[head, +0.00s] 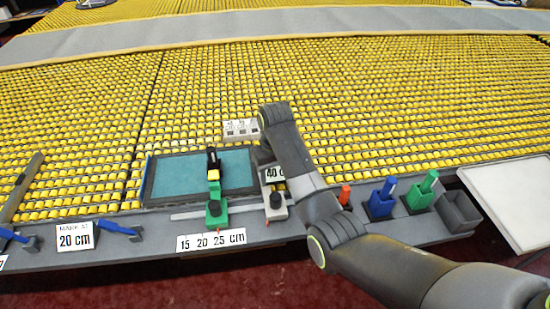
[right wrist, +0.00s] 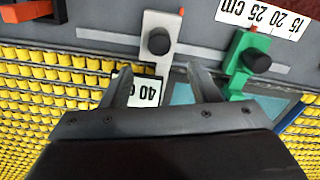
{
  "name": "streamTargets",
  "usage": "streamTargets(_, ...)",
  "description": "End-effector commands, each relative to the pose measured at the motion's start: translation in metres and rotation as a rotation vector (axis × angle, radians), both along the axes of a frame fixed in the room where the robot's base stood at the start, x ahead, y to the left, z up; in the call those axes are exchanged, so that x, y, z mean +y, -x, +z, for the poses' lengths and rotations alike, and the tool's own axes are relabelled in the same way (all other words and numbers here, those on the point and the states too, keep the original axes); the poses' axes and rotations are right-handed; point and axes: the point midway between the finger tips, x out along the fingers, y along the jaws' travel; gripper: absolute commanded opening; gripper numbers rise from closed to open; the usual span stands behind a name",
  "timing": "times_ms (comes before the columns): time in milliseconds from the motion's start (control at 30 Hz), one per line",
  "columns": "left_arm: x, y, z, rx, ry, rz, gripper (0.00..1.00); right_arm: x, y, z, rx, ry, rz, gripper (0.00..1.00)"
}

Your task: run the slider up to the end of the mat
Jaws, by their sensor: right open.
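A teal mat (head: 225,172) lies in a dark tray at the table's front. A green slider (head: 215,210) with a black knob sits on the grey rail before it, near the label reading 15 20 25 cm (head: 212,241). A pale grey block (head: 277,213) with a black knob and a 40 label stands to its right, at the mat's right end. The right wrist view shows the green slider (right wrist: 240,65) and the pale block (right wrist: 153,40). My right gripper (right wrist: 160,82) is open and empty, its fingers apart around the 40 label in that view; contact is unclear. My left gripper is out of view.
Blue (head: 381,200) and green (head: 421,192) holders and a grey bin (head: 458,211) stand to the right. A 20 cm sign (head: 76,237) and a blue-handled tool (head: 120,230) lie to the left. Yellow rollers (head: 400,100) cover the table behind.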

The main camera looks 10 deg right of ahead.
Motion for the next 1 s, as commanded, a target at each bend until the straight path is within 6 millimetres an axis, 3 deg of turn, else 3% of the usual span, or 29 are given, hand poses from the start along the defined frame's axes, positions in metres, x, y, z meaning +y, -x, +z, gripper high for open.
streamTargets(167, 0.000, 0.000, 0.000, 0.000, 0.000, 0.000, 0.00, 0.000, -0.001, 0.045, -0.004, 0.001, 0.001, 0.55)
streamTargets(300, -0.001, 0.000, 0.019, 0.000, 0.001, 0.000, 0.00, 0.000, 0.000, 0.060, 0.001, 0.000, 0.000, 0.55)
streamTargets(1000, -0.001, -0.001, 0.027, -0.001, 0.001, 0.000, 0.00, 0.000, 0.000, 0.067, 0.000, 0.000, 0.000, 0.55)
